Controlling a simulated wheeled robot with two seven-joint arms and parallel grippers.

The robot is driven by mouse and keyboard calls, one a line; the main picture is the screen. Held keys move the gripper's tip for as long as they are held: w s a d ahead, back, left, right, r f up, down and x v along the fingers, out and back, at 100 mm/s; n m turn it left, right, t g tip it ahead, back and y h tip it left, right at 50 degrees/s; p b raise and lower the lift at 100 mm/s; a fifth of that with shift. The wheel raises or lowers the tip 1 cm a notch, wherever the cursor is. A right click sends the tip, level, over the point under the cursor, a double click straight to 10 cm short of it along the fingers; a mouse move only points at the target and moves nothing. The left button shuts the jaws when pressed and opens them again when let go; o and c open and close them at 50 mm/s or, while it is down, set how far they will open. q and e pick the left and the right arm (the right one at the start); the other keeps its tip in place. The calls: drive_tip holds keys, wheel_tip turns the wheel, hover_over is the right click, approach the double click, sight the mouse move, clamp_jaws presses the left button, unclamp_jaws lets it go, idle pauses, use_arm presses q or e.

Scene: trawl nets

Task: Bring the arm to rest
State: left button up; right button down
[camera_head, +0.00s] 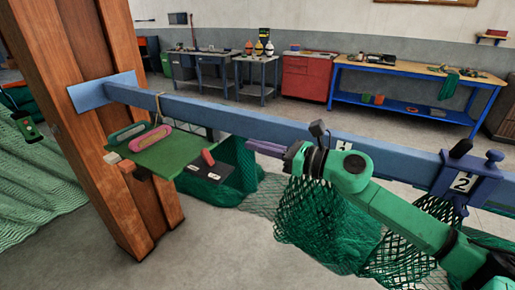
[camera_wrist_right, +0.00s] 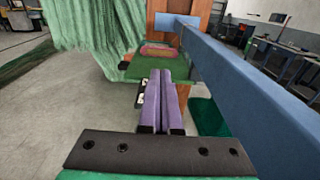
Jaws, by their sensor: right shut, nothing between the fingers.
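My right arm comes in from the right in the head view, green with dark joints. Its gripper (camera_head: 262,149) has purple fingers that point left, just in front of the blue beam (camera_head: 225,117). In the right wrist view the two purple fingers (camera_wrist_right: 160,75) lie side by side, shut with nothing between them. They point toward a green shelf (camera_head: 172,157) at the wooden post, and appear apart from it. My left gripper is in neither view.
The blue beam runs beside my right arm, with a clamp marked 2 (camera_head: 464,182) on it. Green netting (camera_head: 325,225) hangs below and behind the arm. A wooden post (camera_head: 110,170) stands left.

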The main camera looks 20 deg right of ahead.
drive_tip(key=s+d+f+m+h, duration=0.1)
drive_tip(key=d+f+m+h, duration=0.35)
drive_tip(key=m, duration=0.65)
drive_tip(key=s+d+f+m+h, duration=0.2)
drive_tip(key=f+m+h, duration=0.3)
drive_tip(key=f+m, duration=0.45)
drive_tip(key=s+d+f+m+h, duration=0.1)
drive_tip(key=d+f+m+h, duration=0.35)
drive_tip(key=m, duration=0.75)
drive_tip(key=s+a+f+m+g+y, duration=0.1)
drive_tip(key=s+a+f+m+g, duration=0.3)
drive_tip(key=s+f, duration=0.45)
drive_tip(key=s+a+f+m+g+y, duration=0.2)
drive_tip(key=s+f+m+g, duration=0.45)
drive_tip(key=s, duration=0.25)
drive_tip(key=s+f+n, duration=0.1)
drive_tip(key=s+f, duration=0.2)
drive_tip(key=f, duration=2.1)
drive_tip(key=s+d+f+g, duration=0.1)
drive_tip(key=s+d+f, duration=0.1)
drive_tip(key=s+f, duration=0.4)
drive_tip(key=s+d+f, duration=0.1)
drive_tip(key=s+f, duration=0.6)
drive_tip(key=s, duration=0.3)
drive_tip(key=shift+s+d+g+h, duration=0.15)
drive_tip(key=shift+d+g+h, duration=0.15)
drive_tip(key=shift+d+g, duration=0.05)
